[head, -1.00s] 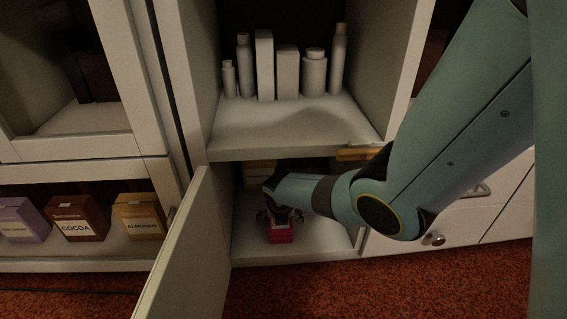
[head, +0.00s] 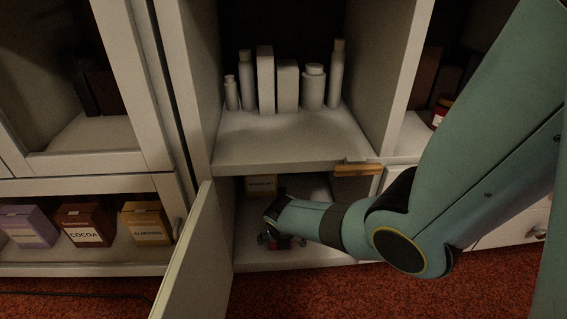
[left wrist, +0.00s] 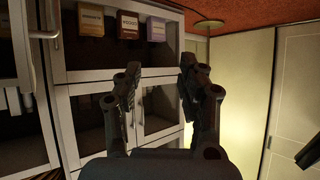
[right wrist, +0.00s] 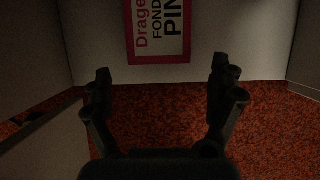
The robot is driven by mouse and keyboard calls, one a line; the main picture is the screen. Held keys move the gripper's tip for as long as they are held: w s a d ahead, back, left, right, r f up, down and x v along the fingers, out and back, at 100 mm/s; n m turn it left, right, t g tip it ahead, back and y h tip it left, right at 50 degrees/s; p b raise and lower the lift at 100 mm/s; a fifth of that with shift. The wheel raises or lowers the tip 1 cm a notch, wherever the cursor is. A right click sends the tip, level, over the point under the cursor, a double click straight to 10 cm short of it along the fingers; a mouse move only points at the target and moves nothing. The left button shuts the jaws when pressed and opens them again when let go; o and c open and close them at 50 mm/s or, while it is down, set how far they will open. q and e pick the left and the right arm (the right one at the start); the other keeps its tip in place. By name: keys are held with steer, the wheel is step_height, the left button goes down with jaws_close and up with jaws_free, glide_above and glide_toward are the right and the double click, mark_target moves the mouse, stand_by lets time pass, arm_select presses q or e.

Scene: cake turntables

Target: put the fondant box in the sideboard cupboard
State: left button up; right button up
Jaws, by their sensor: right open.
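In the right wrist view the fondant box (right wrist: 160,32) sits on the pale cupboard floor, beyond my fingertips and cut by the top edge. My right gripper (right wrist: 161,70) is open, with nothing between its fingers. In the head view my right gripper (head: 281,240) hides most of the box; only a little red shows. My left gripper (left wrist: 160,70) is open and empty, away from the cupboard, and not in the head view.
The cupboard door (head: 190,262) stands open at the left. Another box (head: 261,185) stands at the back of the compartment. The shelf above (head: 290,145) holds several white containers. A wooden bar (head: 357,169) is at the shelf's front edge. Cocoa (head: 84,227) and almond (head: 146,223) boxes stand left.

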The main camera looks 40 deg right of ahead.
steer(key=s+a+r+m+t+p, duration=0.1)
steer(key=s+a+r+m, duration=0.1)
steer(key=s+m, duration=0.25)
steer(key=s+a+r+m+y, duration=0.1)
steer(key=s+a+r+m, duration=0.25)
steer(key=s, duration=0.25)
steer(key=s+a+r+m+t+p, duration=0.1)
steer(key=s+a+m, duration=0.1)
steer(key=s+m, duration=0.25)
arm_select(q)
steer(key=g, duration=0.2)
steer(key=r+g, duration=0.1)
steer(key=shift+w+a, duration=0.25)
steer(key=shift+w, duration=0.05)
arm_select(e)
steer(key=s+a+r+m+t+y, duration=0.1)
steer(key=s+a+r+m, duration=0.1)
steer(key=s+r+m, duration=0.2)
steer(key=s+a+r+m+t+y, duration=0.1)
steer(key=s+a+r+m+t, duration=0.1)
steer(key=r+m, duration=0.8)
step_height(320, 180, up, 6)
steer(key=shift+s+a, duration=0.2)
steer(key=shift+s, duration=0.65)
arm_select(q)
steer(key=shift+s+g+p, duration=0.1)
steer(key=shift+g+p, duration=0.2)
arm_select(e)
steer(key=shift+m, duration=0.25)
